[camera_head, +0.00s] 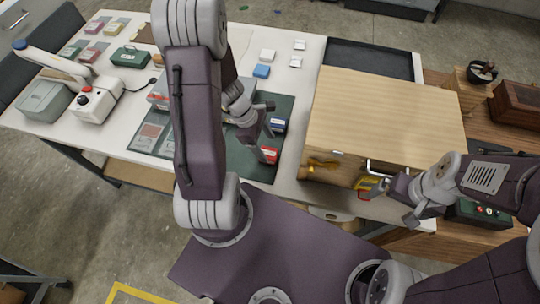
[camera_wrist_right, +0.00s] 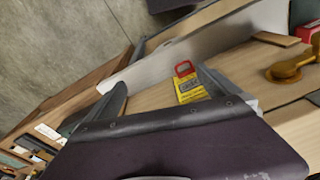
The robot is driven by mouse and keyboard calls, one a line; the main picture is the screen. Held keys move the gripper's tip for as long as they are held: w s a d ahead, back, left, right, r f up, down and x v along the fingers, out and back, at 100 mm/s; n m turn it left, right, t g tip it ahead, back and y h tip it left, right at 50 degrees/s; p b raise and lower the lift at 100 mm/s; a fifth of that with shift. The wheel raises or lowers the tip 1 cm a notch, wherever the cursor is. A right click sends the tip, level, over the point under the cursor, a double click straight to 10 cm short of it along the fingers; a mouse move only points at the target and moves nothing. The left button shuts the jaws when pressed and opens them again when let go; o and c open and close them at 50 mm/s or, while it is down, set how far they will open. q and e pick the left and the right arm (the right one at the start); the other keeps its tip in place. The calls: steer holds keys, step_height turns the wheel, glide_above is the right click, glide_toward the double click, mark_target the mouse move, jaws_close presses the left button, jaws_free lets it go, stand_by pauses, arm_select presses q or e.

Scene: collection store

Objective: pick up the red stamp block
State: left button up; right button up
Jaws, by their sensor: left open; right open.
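The red stamp block (camera_head: 269,155), with a pale label, lies near the right edge of the dark green mat (camera_head: 232,166). A red block with a pale label (camera_wrist_right: 314,40), apparently the same one, shows at the right edge of the right wrist view. My right gripper (camera_head: 390,198) is open at the front of the wooden cabinet, well right of the red block. Its fingers (camera_wrist_right: 165,92) have a yellow-and-red tag (camera_wrist_right: 188,86) near them.
The wooden cabinet (camera_head: 385,110) stands right of the mat, with a brass object (camera_head: 322,165) at its front. White and blue blocks (camera_head: 262,71) lie behind. My left arm hides part of the mat.

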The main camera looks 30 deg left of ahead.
mark_target(269, 153)
arm_select(q)
steer(key=shift+f, duration=0.15)
steer(key=f, duration=0.1)
steer(key=f+b, duration=0.1)
steer(key=d+f+b, duration=0.1)
steer(key=f, duration=0.1)
steer(key=shift+s, duration=0.25)
steer(key=shift+w+d+f, duration=0.2)
steer(key=shift+d+f, duration=0.1)
steer(key=shift+f, duration=0.05)
steer(key=shift+s+a, duration=0.1)
steer(key=c, duration=1.5)
step_height(269, 153, up, 10)
steer(key=p, duration=1)
steer(key=shift+r+p, duration=0.25)
steer(key=shift+p, duration=0.1)
steer(key=shift+f, duration=0.2)
steer(key=o, duration=0.7)
steer(key=c, duration=0.3)
steer(key=shift+c, duration=0.2)
